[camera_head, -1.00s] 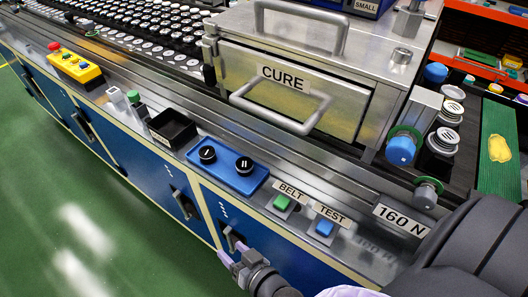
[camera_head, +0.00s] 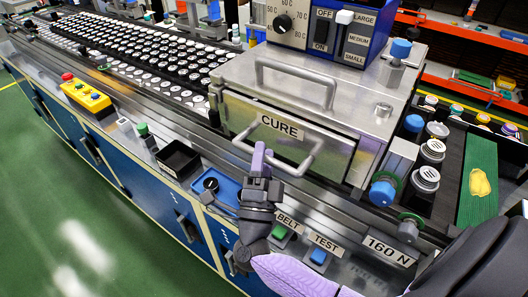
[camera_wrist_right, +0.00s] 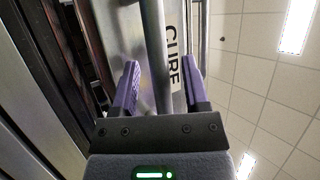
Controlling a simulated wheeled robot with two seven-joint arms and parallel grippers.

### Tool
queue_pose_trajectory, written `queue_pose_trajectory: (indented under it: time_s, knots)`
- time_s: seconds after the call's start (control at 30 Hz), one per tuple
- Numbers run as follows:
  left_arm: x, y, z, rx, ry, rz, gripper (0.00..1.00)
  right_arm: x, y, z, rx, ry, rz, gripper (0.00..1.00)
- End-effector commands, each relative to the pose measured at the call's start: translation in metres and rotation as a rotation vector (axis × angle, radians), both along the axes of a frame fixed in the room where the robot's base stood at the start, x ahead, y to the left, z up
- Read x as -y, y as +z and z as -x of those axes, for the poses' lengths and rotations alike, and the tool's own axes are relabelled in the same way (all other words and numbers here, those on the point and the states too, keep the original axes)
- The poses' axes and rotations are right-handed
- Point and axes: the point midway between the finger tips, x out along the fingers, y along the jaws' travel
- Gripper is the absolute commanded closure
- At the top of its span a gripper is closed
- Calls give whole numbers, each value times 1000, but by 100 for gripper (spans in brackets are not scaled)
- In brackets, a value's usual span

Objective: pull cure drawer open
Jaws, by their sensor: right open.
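The cure drawer (camera_head: 325,142) is the metal front labelled CURE on a silver box, and it looks shut. Its grey bar handle (camera_head: 302,166) sticks out in front. My right gripper (camera_head: 262,160) is at the left part of this handle, and its fingers partly cover the bar. In the right wrist view, my open purple fingers (camera_wrist_right: 161,85) have the handle bar (camera_wrist_right: 156,45) running lengthwise between them, with gaps on both sides. The CURE label (camera_wrist_right: 173,50) shows just behind. How deep the bar sits between the fingers is hard to tell. My left gripper is not in view.
A second handle (camera_head: 295,80) is on top of the box. Blue-capped parts (camera_head: 383,193) stand close on the right.

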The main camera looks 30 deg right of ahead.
Motion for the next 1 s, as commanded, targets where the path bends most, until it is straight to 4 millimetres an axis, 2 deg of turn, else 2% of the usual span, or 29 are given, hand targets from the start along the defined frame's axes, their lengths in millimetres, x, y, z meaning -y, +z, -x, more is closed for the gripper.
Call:
queue_pose_trajectory:
  time_s: [0.23, 0.5, 1.0]
  knots:
    - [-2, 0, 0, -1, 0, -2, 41, 1, 0, -1, -1, 0, 1, 42]
    - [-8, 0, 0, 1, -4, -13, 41, 1, 0, -1, -1, 0, 1, 99]
    - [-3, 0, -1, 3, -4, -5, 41, 1, 0, -1, -3, 0, 1, 100]
